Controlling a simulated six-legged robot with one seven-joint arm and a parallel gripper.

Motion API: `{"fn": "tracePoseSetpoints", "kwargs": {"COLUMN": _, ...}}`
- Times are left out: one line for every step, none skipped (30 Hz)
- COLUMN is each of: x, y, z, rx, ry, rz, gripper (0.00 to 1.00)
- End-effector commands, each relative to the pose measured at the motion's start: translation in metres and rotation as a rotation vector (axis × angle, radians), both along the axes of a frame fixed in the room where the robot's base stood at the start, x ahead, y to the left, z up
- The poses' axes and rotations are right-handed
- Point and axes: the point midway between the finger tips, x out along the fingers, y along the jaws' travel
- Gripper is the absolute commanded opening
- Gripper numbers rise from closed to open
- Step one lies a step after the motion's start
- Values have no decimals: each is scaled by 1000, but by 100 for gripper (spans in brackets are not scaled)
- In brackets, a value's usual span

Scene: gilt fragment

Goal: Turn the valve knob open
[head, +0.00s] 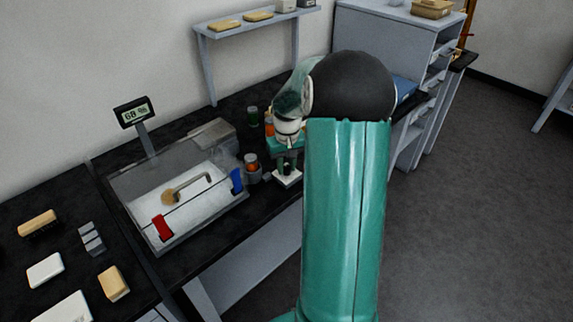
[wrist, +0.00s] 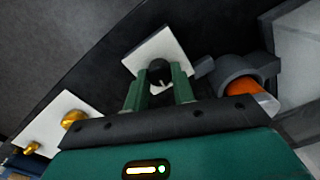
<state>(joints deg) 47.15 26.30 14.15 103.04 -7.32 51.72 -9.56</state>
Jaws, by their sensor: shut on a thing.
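The valve knob (wrist: 158,70) is a small black round knob with a pale mark, on a white square plate (wrist: 165,47) in the wrist view. My gripper (wrist: 160,82) has its two green fingers on either side of the knob and is shut on it. In the head view my gripper (head: 287,163) points down at the white plate (head: 288,180) on the black bench, and the arm comes in from the right. The knob is mostly hidden there by the fingers.
Left of my gripper, a holder with an orange jar (head: 251,163) stands close by; it also shows in the wrist view (wrist: 243,87). Beyond it is a clear-walled tray (head: 205,206) with a display (head: 134,113). Another white plate (wrist: 66,115) carries brass fittings.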

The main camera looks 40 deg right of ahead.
Motion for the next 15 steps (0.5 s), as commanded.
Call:
{"fn": "tracePoseSetpoints", "kwargs": {"x": 1, "y": 0, "z": 1, "rx": -2, "ry": 0, "rz": -38, "gripper": 2}}
{"fn": "tracePoseSetpoints", "kwargs": {"x": 1, "y": 1, "z": 1, "rx": -1, "ry": -1, "rz": -64, "gripper": 2}}
{"fn": "tracePoseSetpoints", "kwargs": {"x": 1, "y": 0, "z": 1, "rx": -2, "ry": 0, "rz": -101, "gripper": 2}}
{"fn": "tracePoseSetpoints", "kwargs": {"x": 1, "y": 1, "z": 1, "rx": -2, "ry": 0, "rz": -128, "gripper": 2}}
{"fn": "tracePoseSetpoints", "kwargs": {"x": 1, "y": 0, "z": 1, "rx": -2, "ry": -1, "rz": -158, "gripper": 2}}
{"fn": "tracePoseSetpoints", "kwargs": {"x": 1, "y": 1, "z": 1, "rx": -1, "ry": -1, "rz": -196, "gripper": 2}}
{"fn": "tracePoseSetpoints", "kwargs": {"x": 1, "y": 0, "z": 1, "rx": -2, "ry": 0, "rz": -224, "gripper": 2}}
{"fn": "tracePoseSetpoints", "kwargs": {"x": 1, "y": 0, "z": 1, "rx": -1, "ry": 0, "rz": -253, "gripper": 2}}
{"fn": "tracePoseSetpoints", "kwargs": {"x": 1, "y": 0, "z": 1, "rx": -2, "ry": -1, "rz": -291, "gripper": 2}}
{"fn": "tracePoseSetpoints", "kwargs": {"x": 1, "y": 0, "z": 1, "rx": -1, "ry": -1, "rz": -321, "gripper": 2}}
{"fn": "tracePoseSetpoints", "kwargs": {"x": 0, "y": 0, "z": 1, "rx": -1, "ry": -1, "rz": -348, "gripper": 2}}
{"fn": "tracePoseSetpoints", "kwargs": {"x": 0, "y": 0, "z": 1, "rx": -1, "ry": 0, "rz": -386, "gripper": 2}}
{"fn": "tracePoseSetpoints", "kwargs": {"x": 0, "y": 0, "z": 1, "rx": -1, "ry": -1, "rz": -415, "gripper": 2}}
{"fn": "tracePoseSetpoints", "kwargs": {"x": 0, "y": 0, "z": 1, "rx": -1, "ry": -1, "rz": -444, "gripper": 2}}
{"fn": "tracePoseSetpoints", "kwargs": {"x": 0, "y": 0, "z": 1, "rx": -1, "ry": 0, "rz": -481, "gripper": 2}}
